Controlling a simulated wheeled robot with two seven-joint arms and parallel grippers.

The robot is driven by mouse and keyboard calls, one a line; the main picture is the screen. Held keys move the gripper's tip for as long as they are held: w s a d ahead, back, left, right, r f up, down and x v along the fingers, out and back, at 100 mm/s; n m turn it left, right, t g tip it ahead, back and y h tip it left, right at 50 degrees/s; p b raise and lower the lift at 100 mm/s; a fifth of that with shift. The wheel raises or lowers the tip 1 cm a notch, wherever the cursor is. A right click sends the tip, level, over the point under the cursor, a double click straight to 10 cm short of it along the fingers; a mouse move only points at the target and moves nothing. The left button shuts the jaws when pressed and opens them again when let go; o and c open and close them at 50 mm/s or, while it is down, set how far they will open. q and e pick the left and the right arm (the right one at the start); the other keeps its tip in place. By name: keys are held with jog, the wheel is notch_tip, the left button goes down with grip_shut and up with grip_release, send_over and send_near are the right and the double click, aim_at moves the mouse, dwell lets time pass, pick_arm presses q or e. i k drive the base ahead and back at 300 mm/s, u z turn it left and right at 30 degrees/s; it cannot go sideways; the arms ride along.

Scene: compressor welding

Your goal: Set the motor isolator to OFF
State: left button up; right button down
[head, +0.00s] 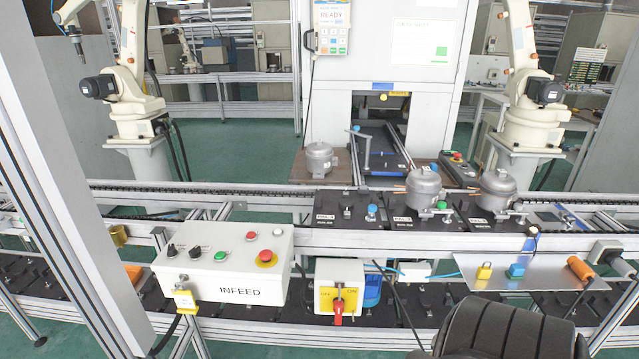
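The motor isolator is a white box with a yellow faceplate (328,297) low in the middle of the head view. It has a red handle (338,313) on its front, with the grip toward the bottom of the plate. Small lettering stands on both sides of the plate; I cannot read it for certain, nor tell which setting the handle marks. Neither gripper shows in the head view, so nothing of mine is seen touching the isolator.
A white INFEED box (222,290) with buttons and a red emergency stop (265,258) stands left of the isolator. Compressors (424,187) sit on black pallets behind. A black cable (402,305) passes right of the isolator.

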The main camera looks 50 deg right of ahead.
aim_at(338, 308)
jog(key=z, duration=2.6)
jog(key=k, duration=1.35)
jog(key=u, duration=1.55)
jog(key=i, duration=1)
jog(key=z, duration=0.05)
